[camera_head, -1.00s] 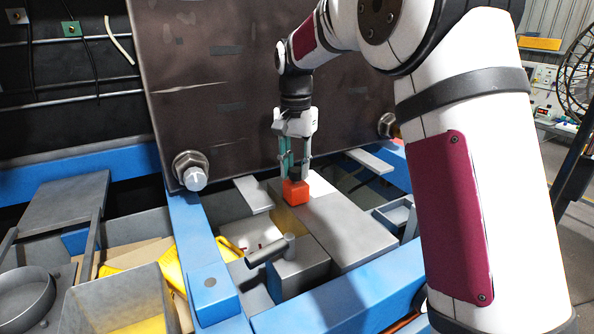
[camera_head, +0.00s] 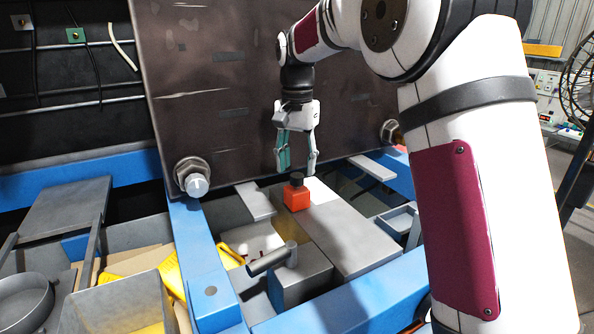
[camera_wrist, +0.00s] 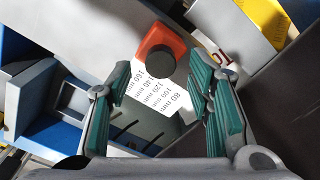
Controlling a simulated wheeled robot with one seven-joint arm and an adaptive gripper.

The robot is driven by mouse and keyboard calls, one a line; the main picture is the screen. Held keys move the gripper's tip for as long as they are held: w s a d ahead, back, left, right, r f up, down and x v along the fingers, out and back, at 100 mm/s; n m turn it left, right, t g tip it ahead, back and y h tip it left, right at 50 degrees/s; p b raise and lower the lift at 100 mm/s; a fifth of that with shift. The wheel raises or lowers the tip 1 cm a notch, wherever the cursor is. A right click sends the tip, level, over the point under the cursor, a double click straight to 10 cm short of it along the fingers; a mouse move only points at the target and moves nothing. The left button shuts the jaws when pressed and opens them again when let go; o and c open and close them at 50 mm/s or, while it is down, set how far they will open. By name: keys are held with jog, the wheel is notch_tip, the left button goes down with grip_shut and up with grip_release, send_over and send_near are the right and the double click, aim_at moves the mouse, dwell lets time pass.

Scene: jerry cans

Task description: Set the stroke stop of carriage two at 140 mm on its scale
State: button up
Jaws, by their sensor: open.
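The stroke stop is an orange block (camera_head: 297,198) with a black knob (camera_head: 297,180) on top, sitting on the grey carriage bar (camera_head: 352,232). In the wrist view the orange block (camera_wrist: 168,38) and black knob (camera_wrist: 160,60) are beside a white scale label (camera_wrist: 160,92). The label carries printed marks from 80 mm to 160 mm. The block lies by the label's edge, near the higher numbers; I cannot read its exact setting. My gripper (camera_head: 298,165) is open and empty, pointing down just above the knob, with its teal-padded fingers apart. It also shows in the wrist view (camera_wrist: 160,78).
A dark upright plate (camera_head: 240,100) with large bolts stands close behind my gripper. A grey block with a cylindrical handle (camera_head: 272,260) is in front of the bar. Blue frame beams (camera_head: 205,265) border the area. A grey bin (camera_head: 115,300) is at lower left.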

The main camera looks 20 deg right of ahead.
notch_tip(320, 180, up, 9)
jog(key=shift+r, duration=0.2)
dwell(0.3)
jog(key=s+r+n+t, duration=0.3)
jog(key=s+n, duration=0.1)
jog(key=s, duration=1.2)
jog(key=s+f+n+t, duration=0.1)
jog(key=s+f+n, duration=0.1)
jog(key=s+f, duration=0.3)
jog(key=s+f+n+t, duration=0.1)
jog(key=s+f, duration=0.4)
jog(key=s, duration=0.7)
jog(key=shift+d+n+t, duration=0.2)
jog(key=shift+n+t, duration=0.1)
jog(key=shift+n, duration=0.5)
